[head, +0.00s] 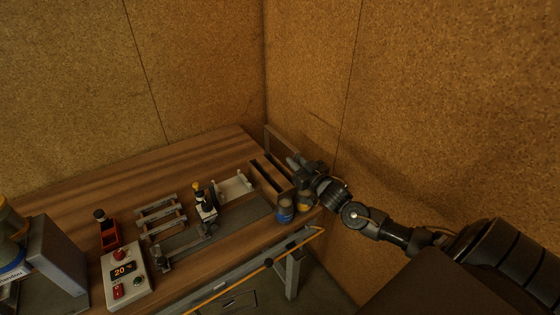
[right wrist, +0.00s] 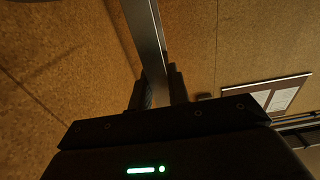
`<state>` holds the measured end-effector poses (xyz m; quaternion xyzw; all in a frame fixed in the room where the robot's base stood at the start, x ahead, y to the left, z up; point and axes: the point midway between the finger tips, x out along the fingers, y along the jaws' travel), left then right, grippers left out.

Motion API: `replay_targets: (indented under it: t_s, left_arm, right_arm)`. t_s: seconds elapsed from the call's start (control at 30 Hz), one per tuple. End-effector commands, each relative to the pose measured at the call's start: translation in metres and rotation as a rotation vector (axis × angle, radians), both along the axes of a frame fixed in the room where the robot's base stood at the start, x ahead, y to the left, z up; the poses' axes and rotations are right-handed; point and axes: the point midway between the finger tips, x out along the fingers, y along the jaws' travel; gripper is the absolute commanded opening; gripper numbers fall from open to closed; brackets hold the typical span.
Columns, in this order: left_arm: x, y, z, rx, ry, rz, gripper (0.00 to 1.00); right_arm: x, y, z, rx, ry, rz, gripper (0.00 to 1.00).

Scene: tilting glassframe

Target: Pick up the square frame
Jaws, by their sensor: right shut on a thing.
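The square frame (head: 283,139) shows as a thin grey metal outline at the back right corner of the workbench, near the cork wall. In the right wrist view, a flat metal bar of it (right wrist: 146,35) runs down between my fingers. My right gripper (head: 299,165) is shut on this bar. The gripper hides part of the frame in the head view, and I cannot tell whether its lower edge touches the wooden box. My left gripper is not in view.
A slotted wooden box (head: 268,179) stands just left of my right gripper. A clamp fixture (head: 205,207), a metal rack (head: 161,217) and a control box (head: 125,275) lie further left. The bench's back left is clear.

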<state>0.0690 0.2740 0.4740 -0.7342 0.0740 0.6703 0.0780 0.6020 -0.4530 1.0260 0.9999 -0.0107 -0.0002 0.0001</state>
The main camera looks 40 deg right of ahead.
Motion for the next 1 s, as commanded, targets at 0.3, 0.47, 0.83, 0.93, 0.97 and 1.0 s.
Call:
replay_targets:
  t_s: [0.3, 0.47, 0.83, 0.93, 0.97, 1.0]
  left_arm:
    - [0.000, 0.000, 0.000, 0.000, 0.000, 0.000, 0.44]
    - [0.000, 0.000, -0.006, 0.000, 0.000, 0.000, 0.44]
    - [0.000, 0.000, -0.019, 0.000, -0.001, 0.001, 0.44]
    - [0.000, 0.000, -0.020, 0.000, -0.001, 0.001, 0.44]
    - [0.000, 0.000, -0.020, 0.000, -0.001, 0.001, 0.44]
    - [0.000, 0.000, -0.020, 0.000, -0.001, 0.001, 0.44]
  right_arm:
    - [0.000, 0.000, 0.002, 0.000, -0.002, 0.000, 0.00]
    - [0.000, 0.000, 0.019, -0.001, -0.004, 0.001, 0.00]
    - [0.000, 0.000, 0.087, -0.001, -0.004, 0.001, 0.00]
    - [0.000, 0.000, 0.096, -0.001, -0.002, 0.000, 0.00]
    - [0.000, 0.000, 0.098, -0.001, -0.003, 0.000, 0.00]
    - [0.000, 0.000, 0.099, 0.000, -0.002, 0.000, 0.00]
